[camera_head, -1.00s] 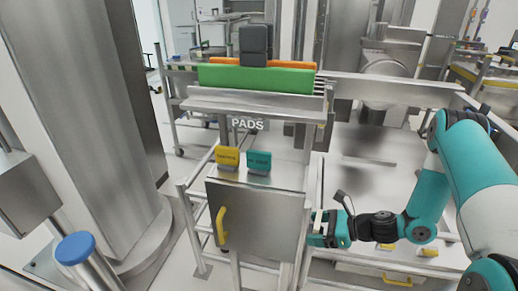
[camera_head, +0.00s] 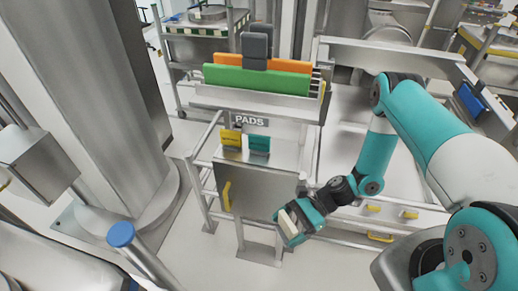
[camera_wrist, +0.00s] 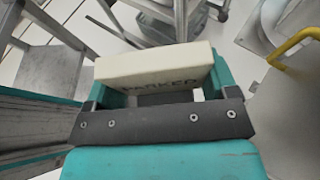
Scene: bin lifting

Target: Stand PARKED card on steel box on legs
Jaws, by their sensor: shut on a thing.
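My gripper (camera_head: 288,224) is shut on the cream PARKED card (camera_wrist: 155,66). In the head view the card (camera_head: 284,221) is a pale block at the gripper's tip. The steel box on legs (camera_head: 258,188) has a yellow handle (camera_head: 227,196) on its front. My gripper is at the box's lower right front, below its top. A yellow card (camera_head: 231,138) and a teal card (camera_head: 259,144) stand on the box's top, towards the back.
A rack with a PADS label (camera_head: 251,120) stands behind the box, holding a green pad (camera_head: 257,79), an orange pad and dark pads. A blue-capped post (camera_head: 121,234) is at the lower left. Yellow handles (camera_head: 380,237) are on the low unit at right. The top's front strip is bare.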

